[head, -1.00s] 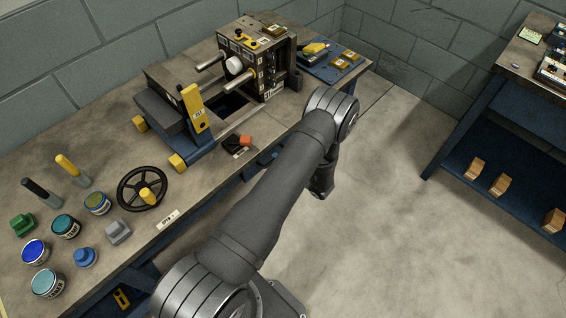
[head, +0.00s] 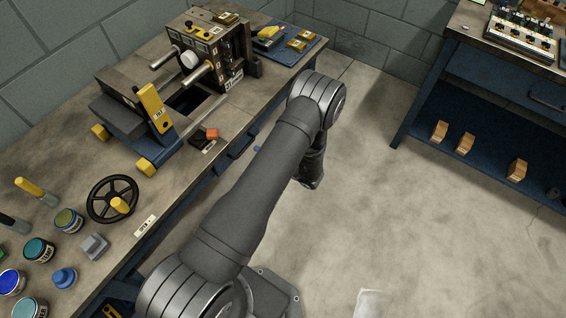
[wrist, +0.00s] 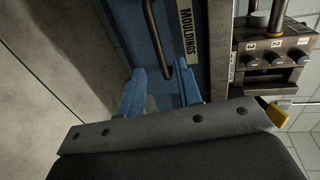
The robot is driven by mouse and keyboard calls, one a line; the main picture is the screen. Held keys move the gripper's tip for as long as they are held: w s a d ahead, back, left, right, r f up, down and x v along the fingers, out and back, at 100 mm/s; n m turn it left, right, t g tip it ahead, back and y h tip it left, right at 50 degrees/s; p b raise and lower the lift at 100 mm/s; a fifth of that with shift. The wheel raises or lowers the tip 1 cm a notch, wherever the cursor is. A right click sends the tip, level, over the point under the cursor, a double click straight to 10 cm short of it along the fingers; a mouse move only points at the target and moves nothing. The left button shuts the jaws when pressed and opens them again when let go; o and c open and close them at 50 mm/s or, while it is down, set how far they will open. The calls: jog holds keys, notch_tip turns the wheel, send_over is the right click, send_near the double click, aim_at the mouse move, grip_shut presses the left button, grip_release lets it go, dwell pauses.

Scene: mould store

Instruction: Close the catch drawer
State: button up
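The catch drawer shows in the wrist view as a blue front (wrist: 138,28) with a dark bar handle (wrist: 154,40) and a label reading MOULDINGS. In the head view its blue front (head: 241,144) is on the bench's front side, below the press, partly hidden by my arm. I cannot tell how far out it stands. My gripper (wrist: 160,82) has two blue fingers, apart, with nothing seen between them. They point toward the drawer front, close to the lower end of the handle; I see no clear contact. In the head view my arm hides most of the gripper.
The press (head: 212,52) stands on the bench above the drawer. A dark handwheel (head: 112,199), a red-orange piece (head: 212,134) and several tins lie along the bench top. A second bench (head: 470,75) with wooden blocks on its shelf is at right.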

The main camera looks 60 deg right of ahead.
jog(key=v, duration=1)
jog(key=shift+s, duration=0.35)
jog(key=shift+w, duration=0.1)
jog(key=x, duration=1.7)
jog(key=shift+r, duration=0.1)
jog(key=f+v, duration=0.1)
jog(key=v, duration=2.1)
jog(key=w+a+m, duration=0.1)
jog(key=m, duration=0.2)
jog(key=w+a+m+t, duration=0.1)
jog(key=a+m, duration=0.1)
jog(key=m, duration=0.1)
jog(key=w+a+r+m, duration=0.1)
jog(key=m, duration=0.3)
jog(key=shift+w+a, duration=0.3)
dwell(0.5)
